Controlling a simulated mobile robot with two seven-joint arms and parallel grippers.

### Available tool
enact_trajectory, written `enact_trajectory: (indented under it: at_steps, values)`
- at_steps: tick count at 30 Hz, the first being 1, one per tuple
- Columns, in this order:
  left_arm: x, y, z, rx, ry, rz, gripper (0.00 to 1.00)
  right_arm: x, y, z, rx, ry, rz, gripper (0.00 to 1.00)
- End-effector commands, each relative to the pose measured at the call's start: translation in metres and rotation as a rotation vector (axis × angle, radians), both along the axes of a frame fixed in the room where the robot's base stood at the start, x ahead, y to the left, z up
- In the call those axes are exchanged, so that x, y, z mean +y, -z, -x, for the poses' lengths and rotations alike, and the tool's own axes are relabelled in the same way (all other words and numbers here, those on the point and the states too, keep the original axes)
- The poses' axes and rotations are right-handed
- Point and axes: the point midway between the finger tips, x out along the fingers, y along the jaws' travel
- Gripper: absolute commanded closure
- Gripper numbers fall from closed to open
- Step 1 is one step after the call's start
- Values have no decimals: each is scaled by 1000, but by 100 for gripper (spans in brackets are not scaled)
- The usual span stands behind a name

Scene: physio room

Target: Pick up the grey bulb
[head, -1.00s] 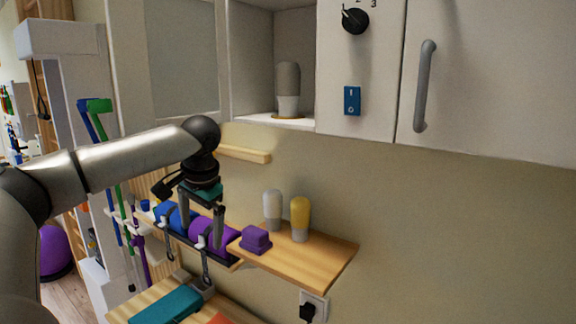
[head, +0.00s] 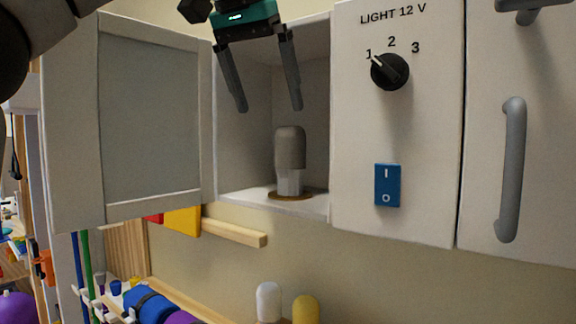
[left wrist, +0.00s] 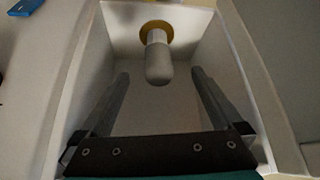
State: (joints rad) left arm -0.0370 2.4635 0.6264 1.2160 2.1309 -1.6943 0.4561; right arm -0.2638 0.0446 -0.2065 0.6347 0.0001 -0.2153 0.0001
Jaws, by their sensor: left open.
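The grey bulb (head: 290,148) stands upright on a round brown base (head: 291,193) inside the open wall cabinet (head: 270,204). In the left wrist view the grey bulb (left wrist: 158,62) shows between the lines of the two fingers, beyond their tips, with its yellowish base ring (left wrist: 156,31) behind it. My left gripper (head: 270,108) is open and empty, in front of the cabinet opening and above the bulb in the head view. Its fingers (left wrist: 160,75) do not touch the bulb. My right gripper is in neither view.
The cabinet door (head: 150,120) stands open on the left. A panel with a black knob (head: 390,71) and a blue switch (head: 387,185) borders the opening on the right. A white bulb (head: 268,302) and a yellow bulb (head: 306,310) stand below.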

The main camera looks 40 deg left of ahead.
Motion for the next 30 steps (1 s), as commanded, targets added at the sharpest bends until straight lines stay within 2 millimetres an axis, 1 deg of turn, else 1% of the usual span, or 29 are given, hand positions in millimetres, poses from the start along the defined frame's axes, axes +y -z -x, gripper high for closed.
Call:
enact_trajectory:
  at_steps: [2,6,9,11,14,18,20,26,27,30]
  values:
    - [2,12,-6,4,2,0,0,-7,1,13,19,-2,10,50]
    - [8,39,-22,6,0,0,0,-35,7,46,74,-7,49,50]
    - [11,57,-34,6,0,0,0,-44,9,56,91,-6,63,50]
    - [13,65,-39,5,-1,1,0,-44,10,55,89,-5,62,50]
    - [15,75,-45,5,-1,1,0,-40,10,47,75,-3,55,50]
    - [16,81,-50,3,-1,0,0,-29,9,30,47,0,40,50]
    - [17,83,-53,4,-1,0,0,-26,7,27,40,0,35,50]
    - [23,102,-76,5,-1,0,0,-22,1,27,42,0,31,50]
    - [24,108,-78,6,0,0,0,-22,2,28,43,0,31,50]
    - [26,116,-83,4,-1,0,0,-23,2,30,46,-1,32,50]
